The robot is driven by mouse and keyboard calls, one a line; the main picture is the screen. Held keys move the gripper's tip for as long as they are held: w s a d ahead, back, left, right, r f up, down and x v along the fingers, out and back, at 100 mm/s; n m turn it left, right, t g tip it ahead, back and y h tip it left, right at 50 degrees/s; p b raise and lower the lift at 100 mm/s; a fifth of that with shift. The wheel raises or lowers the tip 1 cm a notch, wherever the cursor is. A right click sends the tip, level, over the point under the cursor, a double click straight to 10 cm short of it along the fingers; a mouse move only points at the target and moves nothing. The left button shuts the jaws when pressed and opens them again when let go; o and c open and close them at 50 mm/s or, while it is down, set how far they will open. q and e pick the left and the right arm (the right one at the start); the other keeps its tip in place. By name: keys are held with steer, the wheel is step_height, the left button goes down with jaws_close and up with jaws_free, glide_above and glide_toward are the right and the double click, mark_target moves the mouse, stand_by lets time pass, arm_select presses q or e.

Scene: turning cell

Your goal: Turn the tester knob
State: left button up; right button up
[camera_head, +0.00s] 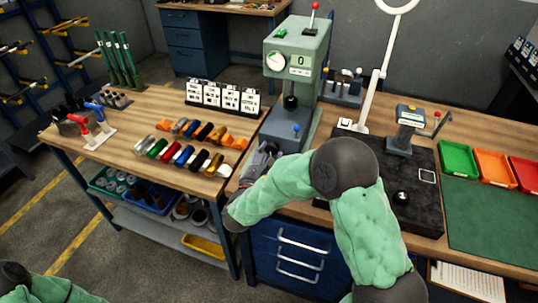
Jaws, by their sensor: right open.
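The tester (303,45) is a grey-green bench machine at the back of the right-hand bench. It has a round white dial with a green mark (277,61), a display reading 0, and a red-tipped lever on top. A small blue knob (297,128) sits on its base, and a dark cylindrical part stands below its head. I cannot tell which of these is the task's knob. My right gripper (266,153) is open, low at the front left of the tester base, apart from the dial. Part of it is hidden by my arm. My left gripper is out of view.
A wooden bench on the left holds several coloured cylinders (184,155) and white cards (224,96). Right of my arm stand a black plate (410,220), a small gauge stand (404,125), a white lamp post (374,90), and green, orange and red trays (495,168).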

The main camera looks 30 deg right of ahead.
steer(key=shift+w+d, duration=0.35)
steer(key=shift+d, duration=0.05)
steer(key=c, duration=0.8)
steer(key=m+b, duration=0.2)
steer(key=shift+f+b, duration=0.15)
steer(key=shift+b, duration=0.15)
steer(key=shift+c, duration=0.2)
steer(key=shift+m+b, duration=0.4)
steer(key=shift+m, duration=0.3)
steer(key=o, duration=0.8)
steer(key=shift+o, duration=0.2)
steer(key=shift+a, duration=0.1)
